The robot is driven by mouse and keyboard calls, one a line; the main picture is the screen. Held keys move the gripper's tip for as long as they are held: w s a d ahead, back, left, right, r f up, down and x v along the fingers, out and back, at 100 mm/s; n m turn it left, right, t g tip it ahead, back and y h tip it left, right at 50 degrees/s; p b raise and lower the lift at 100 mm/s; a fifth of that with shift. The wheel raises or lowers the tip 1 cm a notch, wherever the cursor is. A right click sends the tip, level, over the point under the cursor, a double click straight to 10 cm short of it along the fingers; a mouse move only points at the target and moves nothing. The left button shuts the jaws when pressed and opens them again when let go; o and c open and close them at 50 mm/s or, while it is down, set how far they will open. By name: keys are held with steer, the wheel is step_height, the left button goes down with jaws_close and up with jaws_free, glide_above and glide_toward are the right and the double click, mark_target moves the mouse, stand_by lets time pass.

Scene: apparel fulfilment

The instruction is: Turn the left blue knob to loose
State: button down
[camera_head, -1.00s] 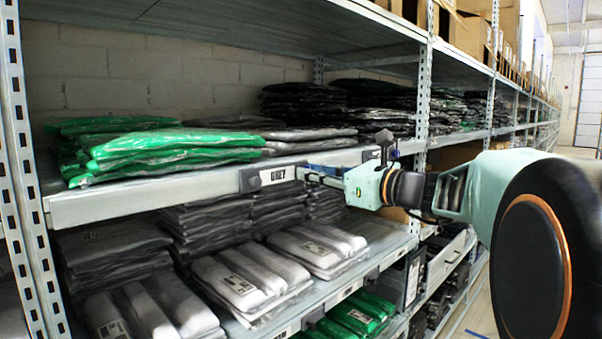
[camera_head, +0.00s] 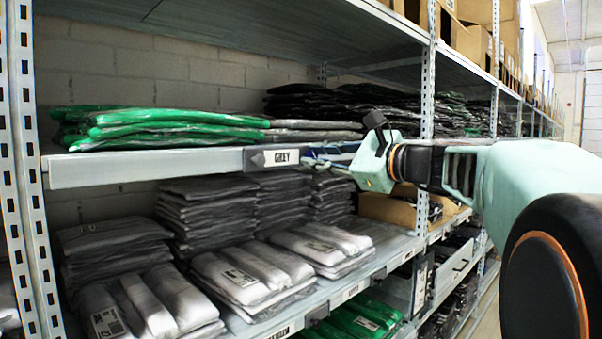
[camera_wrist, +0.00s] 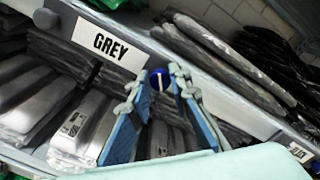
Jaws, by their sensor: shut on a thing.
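A label holder reading GREY (camera_head: 281,157) is fixed to the front edge of the middle shelf; its label also shows in the wrist view (camera_wrist: 108,44). The blue knob (camera_wrist: 160,76), with a pale line across its face, sits at the right end of this holder. My gripper (camera_head: 310,158) reaches in from the right at the holder's right end.
Green bags (camera_head: 165,128) and black bags (camera_head: 350,100) lie on the shelf above the edge. Grey packs (camera_head: 250,272) lie below. A metal upright (camera_head: 427,90) stands behind my wrist.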

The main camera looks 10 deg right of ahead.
steer(key=n+b, duration=0.8)
steer(key=n, duration=0.2)
steer(key=shift+f+b, duration=0.15)
steer(key=shift+b, duration=0.25)
steer(key=shift+n, duration=0.4)
steer(key=c, duration=1.8)
jaws_free()
steer(key=shift+o, duration=0.2)
steer(key=shift+s+d, duration=0.1)
steer(key=v, duration=1.1)
steer(key=shift+s+d, duration=0.2)
steer(key=shift+s, duration=0.15)
